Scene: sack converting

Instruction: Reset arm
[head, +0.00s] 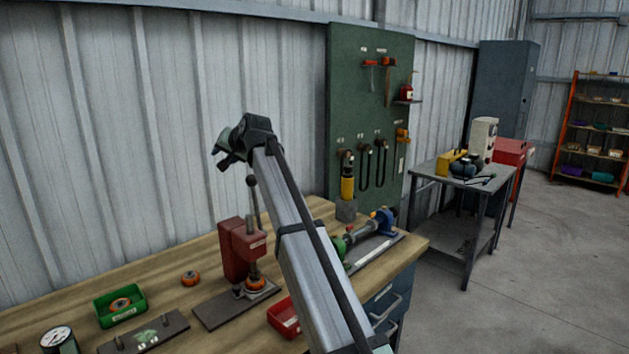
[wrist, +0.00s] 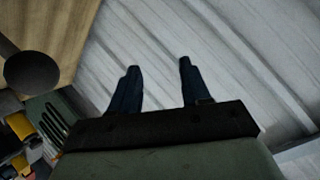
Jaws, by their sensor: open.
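My gripper (head: 228,160) is raised above the back of the wooden workbench (head: 185,248), in front of the corrugated wall. In the wrist view its two dark fingers (wrist: 157,85) stand apart with nothing between them, and only the pale ribbed wall (wrist: 225,50) shows beyond. My gripper is open and touches nothing that I can see. My arm reaches up and to the left across the head view and hides part of the bench.
A red press (head: 236,252) with a black-knobbed lever stands just below my gripper. A green bin (head: 120,305), an orange ring (head: 190,278), a gauge (head: 58,340) and a red bin (head: 285,317) lie on the bench. A green tool board (head: 345,90) stands behind, right.

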